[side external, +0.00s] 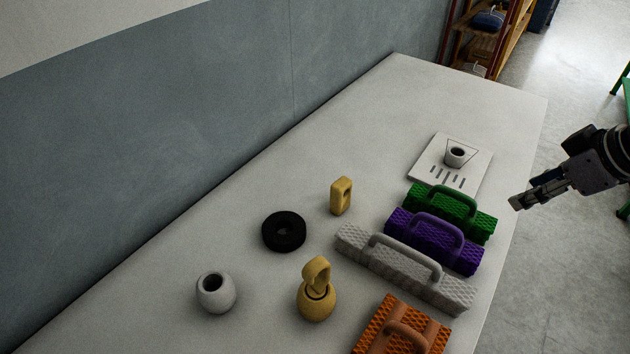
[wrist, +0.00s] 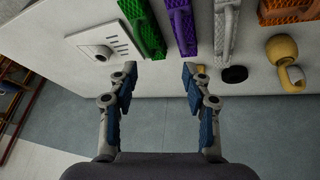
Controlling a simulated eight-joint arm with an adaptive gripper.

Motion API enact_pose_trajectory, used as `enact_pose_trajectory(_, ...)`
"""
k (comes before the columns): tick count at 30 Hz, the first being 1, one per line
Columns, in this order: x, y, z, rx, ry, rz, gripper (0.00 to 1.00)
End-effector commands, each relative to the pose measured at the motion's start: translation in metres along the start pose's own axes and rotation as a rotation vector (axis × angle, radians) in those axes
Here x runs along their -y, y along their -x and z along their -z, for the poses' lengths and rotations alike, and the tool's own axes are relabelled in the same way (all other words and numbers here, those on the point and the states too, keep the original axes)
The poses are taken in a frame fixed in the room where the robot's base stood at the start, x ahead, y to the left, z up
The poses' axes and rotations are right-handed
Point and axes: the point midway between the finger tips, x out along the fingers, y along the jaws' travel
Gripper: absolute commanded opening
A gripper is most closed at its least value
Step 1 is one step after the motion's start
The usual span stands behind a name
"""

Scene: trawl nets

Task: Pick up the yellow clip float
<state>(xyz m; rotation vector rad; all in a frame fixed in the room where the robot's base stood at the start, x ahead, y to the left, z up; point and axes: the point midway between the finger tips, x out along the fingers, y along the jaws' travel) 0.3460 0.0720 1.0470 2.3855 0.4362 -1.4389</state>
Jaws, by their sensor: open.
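Two yellow things stand on the pale table. One is a small upright yellow piece with a slot (side external: 341,196); it shows in the wrist view as a bit of yellow beside the right finger (wrist: 201,68), mostly hidden. The other is a round yellow float with a looped top (side external: 317,303), nearer the side camera; it shows at the right of the wrist view (wrist: 281,48). I cannot tell for certain which is the clip float. My gripper (side external: 516,202) is open and empty beyond the table's right edge, well apart from both; its fingers (wrist: 160,84) show spread in the wrist view.
A black ring (side external: 284,231) and a white pot (side external: 216,292) stand left of the yellow pieces. Green (side external: 468,215), purple (side external: 404,222), grey (side external: 365,247) and orange (side external: 372,322) handled mesh bundles line the right side. A white plate (side external: 427,163) bears a small cup. The far table is clear.

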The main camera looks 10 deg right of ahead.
Motion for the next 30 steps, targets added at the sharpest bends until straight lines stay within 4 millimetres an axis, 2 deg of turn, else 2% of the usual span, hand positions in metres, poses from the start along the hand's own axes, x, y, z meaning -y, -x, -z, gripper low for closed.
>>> enact_pose_trajectory(1, 0.013, -0.001, 0.017, 0.020, 0.083, 0.027, 0.49)
enact_pose_trajectory(6, 0.057, -0.007, 0.062, 0.089, 0.364, 0.109, 0.49)
enact_pose_trajectory(11, 0.108, -0.018, 0.097, 0.146, 0.630, 0.187, 0.49)
enact_pose_trajectory(15, 0.161, -0.029, 0.119, 0.190, 0.865, 0.257, 0.49)
enact_pose_trajectory(21, 0.241, -0.047, 0.134, 0.246, 1.186, 0.355, 0.49)
enact_pose_trajectory(24, 0.272, -0.054, 0.134, 0.266, 1.309, 0.393, 0.49)
enact_pose_trajectory(27, 0.294, -0.058, 0.132, 0.280, 1.391, 0.419, 0.49)
enact_pose_trajectory(30, 0.305, -0.061, 0.131, 0.286, 1.435, 0.433, 0.49)
